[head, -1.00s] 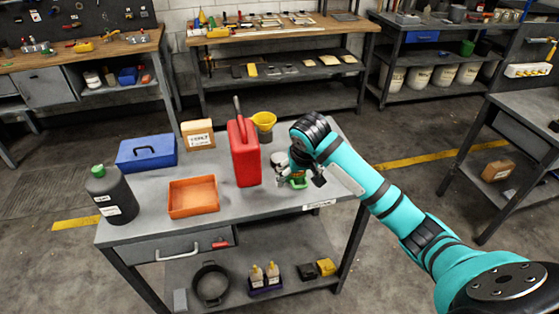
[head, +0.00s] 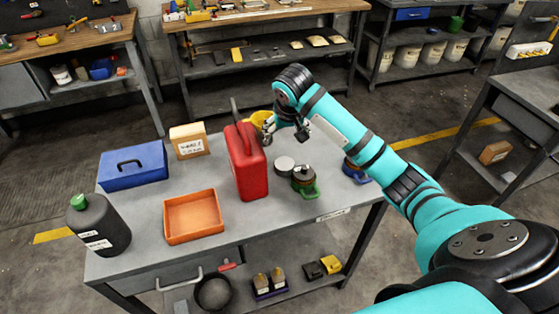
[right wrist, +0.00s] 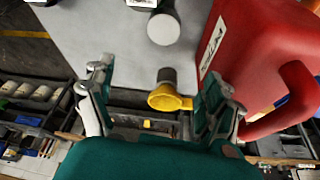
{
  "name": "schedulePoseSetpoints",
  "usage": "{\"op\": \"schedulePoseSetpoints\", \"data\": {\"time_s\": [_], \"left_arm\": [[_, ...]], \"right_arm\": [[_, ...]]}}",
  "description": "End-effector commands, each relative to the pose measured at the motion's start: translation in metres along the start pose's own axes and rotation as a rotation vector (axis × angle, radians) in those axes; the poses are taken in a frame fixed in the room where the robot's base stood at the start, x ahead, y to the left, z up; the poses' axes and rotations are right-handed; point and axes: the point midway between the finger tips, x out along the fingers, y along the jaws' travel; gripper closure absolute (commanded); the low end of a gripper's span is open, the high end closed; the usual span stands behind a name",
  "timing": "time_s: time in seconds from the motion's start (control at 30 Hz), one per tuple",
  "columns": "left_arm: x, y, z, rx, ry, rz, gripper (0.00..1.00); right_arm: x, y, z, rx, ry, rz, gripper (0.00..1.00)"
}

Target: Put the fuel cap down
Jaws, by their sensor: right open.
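My right gripper (head: 286,133) is open in the head view, at the far right side of the red fuel can, near the yellow funnel. Nothing shows held between its fingers, which are spread apart in the right wrist view (right wrist: 158,82). The red can (head: 247,165) stands upright on the grey table. A round light-topped lid (head: 285,163) stands on the table right of the can; its light top also shows in the right wrist view (right wrist: 163,29). Next to it is a dark round piece with a green handle (head: 303,177). I cannot tell which round piece is the fuel cap. My left gripper is out of view.
An orange tray (head: 222,231), a blue box (head: 133,166), a dark jug (head: 98,226) and a tan carton (head: 188,139) stand on the left half. The yellow funnel (right wrist: 168,98) is beyond my fingers. A blue-handled piece (head: 355,170) is at the right edge, partly behind my arm.

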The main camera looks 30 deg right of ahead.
Motion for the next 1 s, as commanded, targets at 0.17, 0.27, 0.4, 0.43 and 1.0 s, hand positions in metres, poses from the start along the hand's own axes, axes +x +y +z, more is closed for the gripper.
{"op": "schedulePoseSetpoints", "data": {"time_s": [0.17,0.27,0.4,0.43,1.0], "left_arm": [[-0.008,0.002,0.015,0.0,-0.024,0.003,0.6],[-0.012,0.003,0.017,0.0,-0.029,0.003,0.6],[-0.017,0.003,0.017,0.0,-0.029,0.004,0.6],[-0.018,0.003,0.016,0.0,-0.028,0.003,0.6],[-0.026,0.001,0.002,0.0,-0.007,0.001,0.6]], "right_arm": [[0.025,0.001,0.012,-0.002,-0.007,0.003,0.13],[0.045,0.001,0.02,0.0,-0.006,0.003,0.13],[0.069,0.001,0.03,0.0,-0.005,0.003,0.13],[0.073,0.001,0.032,0.0,-0.004,0.003,0.13],[0.138,0.0,0.03,0.0,-0.002,0.002,0.13]]}}
